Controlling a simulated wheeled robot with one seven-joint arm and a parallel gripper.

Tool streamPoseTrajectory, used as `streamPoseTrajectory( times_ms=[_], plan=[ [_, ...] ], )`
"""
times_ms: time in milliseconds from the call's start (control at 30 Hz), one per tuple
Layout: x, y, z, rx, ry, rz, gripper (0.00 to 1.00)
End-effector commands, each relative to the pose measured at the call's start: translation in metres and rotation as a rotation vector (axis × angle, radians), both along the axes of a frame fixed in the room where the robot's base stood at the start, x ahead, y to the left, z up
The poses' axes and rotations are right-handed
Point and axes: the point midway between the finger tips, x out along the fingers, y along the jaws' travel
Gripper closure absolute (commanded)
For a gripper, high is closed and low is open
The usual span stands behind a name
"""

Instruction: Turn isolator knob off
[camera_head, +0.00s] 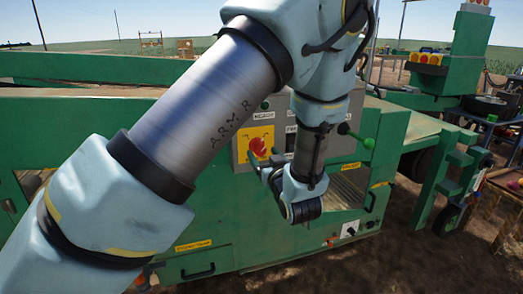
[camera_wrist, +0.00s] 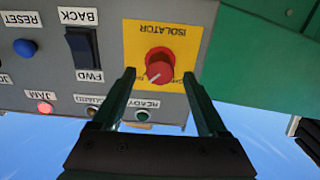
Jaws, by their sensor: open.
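The isolator knob (camera_wrist: 159,65) is a red rotary knob on a yellow plate (camera_wrist: 183,32) marked ISOLATOR. It appears upside down in the wrist view, with a pale pointer line on it slanting to the lower left. In the head view the knob (camera_head: 258,147) shows on the grey panel, partly beside my arm. My gripper (camera_wrist: 164,88) is open, with its two green fingers on either side of the knob's near edge in the picture. I cannot tell whether the fingers touch it. In the head view the fingers are mostly hidden by my wrist.
The grey control panel (camera_wrist: 25,86) also carries a BACK/FWD switch (camera_wrist: 84,52), a blue RESET button (camera_wrist: 25,47), a lit JAM lamp (camera_wrist: 45,108) and a green READY lamp (camera_wrist: 142,116). The green machine body (camera_head: 215,240) surrounds the panel. Open dirt ground (camera_head: 395,260) lies at the right front.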

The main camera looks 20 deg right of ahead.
Motion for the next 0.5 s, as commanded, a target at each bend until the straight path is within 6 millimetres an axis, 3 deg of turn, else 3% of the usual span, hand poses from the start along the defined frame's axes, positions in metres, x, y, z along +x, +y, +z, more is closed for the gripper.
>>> streamPoseTrajectory(
  times_ms=[200,500],
  plan=[
    [0.018,-0.002,0.0,0.0,0.0,0.0,0.24],
    [0.019,-0.002,0.0,0.0,0.0,0.0,0.24]
  ],
)
